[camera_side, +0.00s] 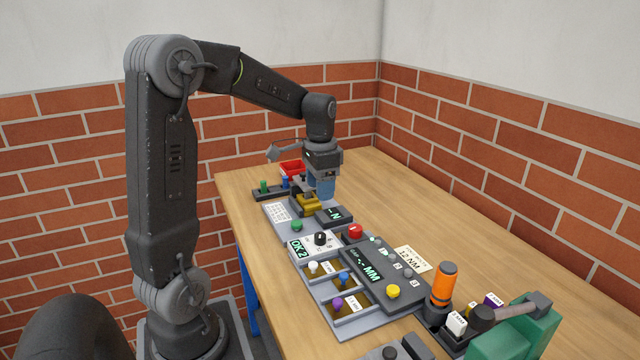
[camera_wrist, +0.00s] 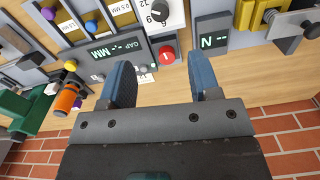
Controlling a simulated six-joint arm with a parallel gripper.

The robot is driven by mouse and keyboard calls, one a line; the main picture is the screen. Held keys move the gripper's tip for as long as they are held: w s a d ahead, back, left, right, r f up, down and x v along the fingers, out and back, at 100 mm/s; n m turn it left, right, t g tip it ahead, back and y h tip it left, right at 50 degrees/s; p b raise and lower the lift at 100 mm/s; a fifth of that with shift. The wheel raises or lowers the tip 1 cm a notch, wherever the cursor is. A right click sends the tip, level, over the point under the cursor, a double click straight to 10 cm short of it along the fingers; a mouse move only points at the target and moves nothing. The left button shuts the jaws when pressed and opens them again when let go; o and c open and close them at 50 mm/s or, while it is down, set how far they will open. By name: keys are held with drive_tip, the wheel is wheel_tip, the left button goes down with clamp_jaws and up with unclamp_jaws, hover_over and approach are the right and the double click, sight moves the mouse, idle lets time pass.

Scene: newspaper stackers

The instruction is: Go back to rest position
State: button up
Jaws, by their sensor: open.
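My gripper (camera_side: 321,190) hangs from the arm above the far part of the table, behind the small "N" display (camera_side: 333,216). In the wrist view its two blue fingers (camera_wrist: 161,76) are spread apart with nothing between them. The red button (camera_wrist: 167,54) shows in the gap, and the "N" display (camera_wrist: 213,40) is just beyond the right finger. The fingers look clear of the panel; their exact height is hard to tell.
The wooden table (camera_side: 400,210) is bare along its far right side. A yellow block (camera_side: 308,203), a dial (camera_side: 320,239), a compartment tray (camera_side: 350,325) with colored knobs, an orange cylinder (camera_side: 443,287) and a green fixture (camera_side: 515,335) stand on it. Brick walls (camera_side: 450,120) close the corner.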

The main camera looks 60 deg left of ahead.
drive_tip(key=shift+r, duration=0.15)
drive_tip(key=s+d+r+t, duration=0.2)
drive_tip(key=s+d, duration=0.4)
drive_tip(key=d, duration=0.5)
drive_tip(key=s+d+r+t, duration=0.2)
drive_tip(key=s+d, duration=0.4)
drive_tip(key=d, duration=0.5)
drive_tip(key=shift+s+r+n+t, duration=0.2)
drive_tip(key=shift+n+t, duration=0.2)
drive_tip(key=shift+t, duration=0.4)
